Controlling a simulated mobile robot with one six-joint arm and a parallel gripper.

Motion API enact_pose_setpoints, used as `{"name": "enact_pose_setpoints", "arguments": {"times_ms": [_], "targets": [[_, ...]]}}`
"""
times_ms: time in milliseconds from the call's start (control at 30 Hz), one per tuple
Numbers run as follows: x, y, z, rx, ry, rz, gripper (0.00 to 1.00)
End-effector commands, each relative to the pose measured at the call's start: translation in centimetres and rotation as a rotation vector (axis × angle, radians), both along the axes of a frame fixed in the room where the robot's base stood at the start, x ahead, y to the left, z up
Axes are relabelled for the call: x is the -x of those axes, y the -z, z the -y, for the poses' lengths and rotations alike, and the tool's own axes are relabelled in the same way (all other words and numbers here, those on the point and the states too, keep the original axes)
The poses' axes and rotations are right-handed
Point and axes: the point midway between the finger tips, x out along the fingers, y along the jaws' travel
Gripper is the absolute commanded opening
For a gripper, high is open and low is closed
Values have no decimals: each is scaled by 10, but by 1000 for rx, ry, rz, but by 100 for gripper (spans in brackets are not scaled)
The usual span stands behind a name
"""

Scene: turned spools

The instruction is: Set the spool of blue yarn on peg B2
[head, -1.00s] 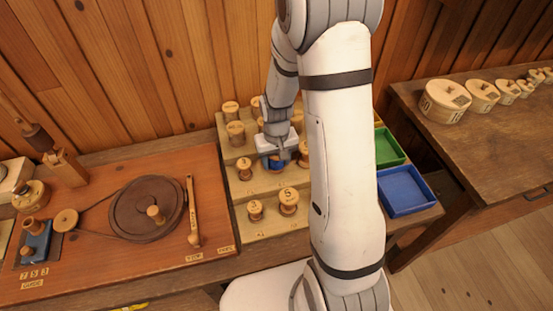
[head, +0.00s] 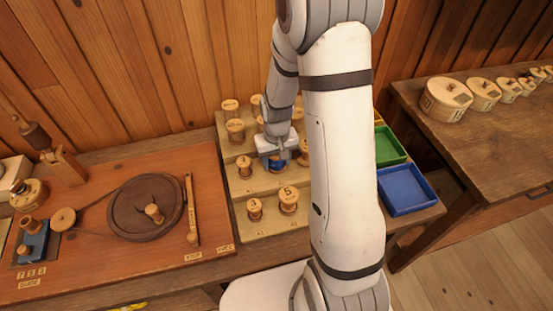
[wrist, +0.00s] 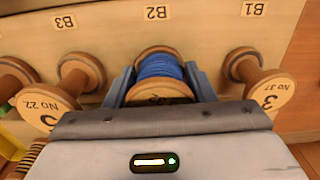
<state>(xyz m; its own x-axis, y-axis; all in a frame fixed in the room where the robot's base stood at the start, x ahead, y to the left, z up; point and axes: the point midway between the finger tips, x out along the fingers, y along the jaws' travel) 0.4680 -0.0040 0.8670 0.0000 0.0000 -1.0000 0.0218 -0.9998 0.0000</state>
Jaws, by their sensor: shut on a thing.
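The spool of blue yarn (wrist: 160,68) is between my gripper's two blue-grey fingers (wrist: 160,85), which are shut on it. It has pale wooden flanges and stands about upright, in line with the B2 label (wrist: 157,13) in the wrist view. Peg B2 itself is hidden, so I cannot tell whether the spool is around it. In the head view the blue yarn (head: 272,164) shows under my gripper, at the middle step of the stand (head: 262,183).
Wooden spools stand close on both sides in the wrist view, by B3 (wrist: 82,75) and B1 (wrist: 245,68). More spools fill the front step (head: 288,202) and back step (head: 235,129). Green (head: 389,146) and blue (head: 405,190) trays lie at right.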

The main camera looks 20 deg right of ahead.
Motion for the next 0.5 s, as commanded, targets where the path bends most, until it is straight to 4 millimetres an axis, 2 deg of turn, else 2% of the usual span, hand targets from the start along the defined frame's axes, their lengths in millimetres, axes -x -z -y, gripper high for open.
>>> {"name": "enact_pose_setpoints", "arguments": {"times_ms": [67, 100, 200, 500], "targets": [[0, 3, 0, 0, 0, 0, 27], [0, 3, 0, 0, 0, 0, 50], [0, 2, 0, 0, 0, 0, 59], [0, 0, 0, 0, 0, 0, 59]]}}
